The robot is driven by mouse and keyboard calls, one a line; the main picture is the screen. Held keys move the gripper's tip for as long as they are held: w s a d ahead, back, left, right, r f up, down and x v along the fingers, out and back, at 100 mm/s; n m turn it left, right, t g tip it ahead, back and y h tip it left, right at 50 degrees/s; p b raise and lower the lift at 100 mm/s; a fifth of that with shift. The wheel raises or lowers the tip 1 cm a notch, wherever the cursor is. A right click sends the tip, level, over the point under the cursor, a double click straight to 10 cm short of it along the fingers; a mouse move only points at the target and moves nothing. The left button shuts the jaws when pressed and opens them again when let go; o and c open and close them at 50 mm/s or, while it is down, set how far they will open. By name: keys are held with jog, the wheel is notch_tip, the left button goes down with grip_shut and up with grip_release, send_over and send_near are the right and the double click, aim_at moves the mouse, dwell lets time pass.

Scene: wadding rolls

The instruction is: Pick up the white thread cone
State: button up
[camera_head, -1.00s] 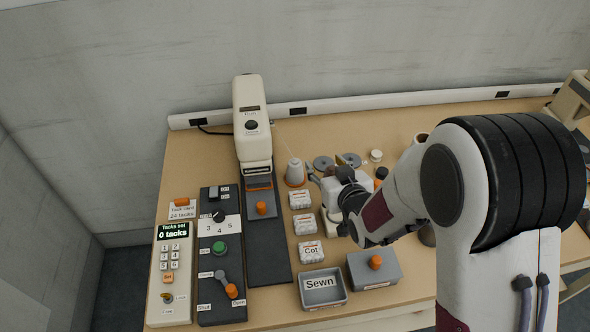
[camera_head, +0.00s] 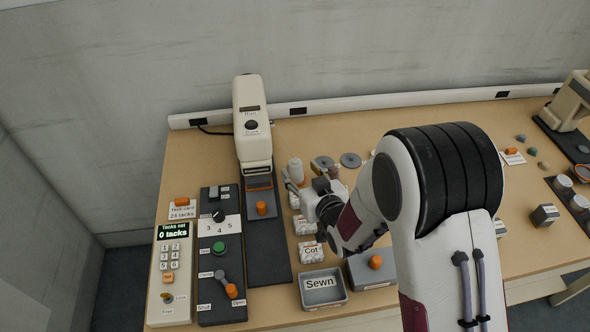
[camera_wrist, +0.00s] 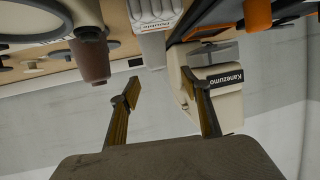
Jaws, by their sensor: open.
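The white thread cone (camera_head: 296,169) stands upright beside the tall sewing machine, just beyond my gripper, which hides its lower part. In the wrist view, which is upside down, a pale body (camera_wrist: 152,48) that looks like this cone shows between the fingers, partly behind a labelled wadding roll. My gripper (camera_wrist: 168,84) is open and empty, its two fingers spread apart. In the head view my gripper (camera_head: 294,183) is close to the cone's near side; I cannot tell whether they touch.
A brown cone (camera_wrist: 92,60) stands beside the white one. The cream machine (camera_head: 252,120) rises close on the left. Labelled wadding rolls (camera_head: 311,252) line the near side, with the grey Sewn tray (camera_head: 342,296) in front. Flat grey discs (camera_head: 350,160) lie behind.

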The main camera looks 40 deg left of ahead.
aim_at(296, 162)
jog(key=shift+x, duration=0.8)
jog(key=shift+x, duration=2.55)
jog(key=shift+w+r, duration=0.1)
jog(key=shift+w, duration=0.1)
jog(key=c, duration=1.3)
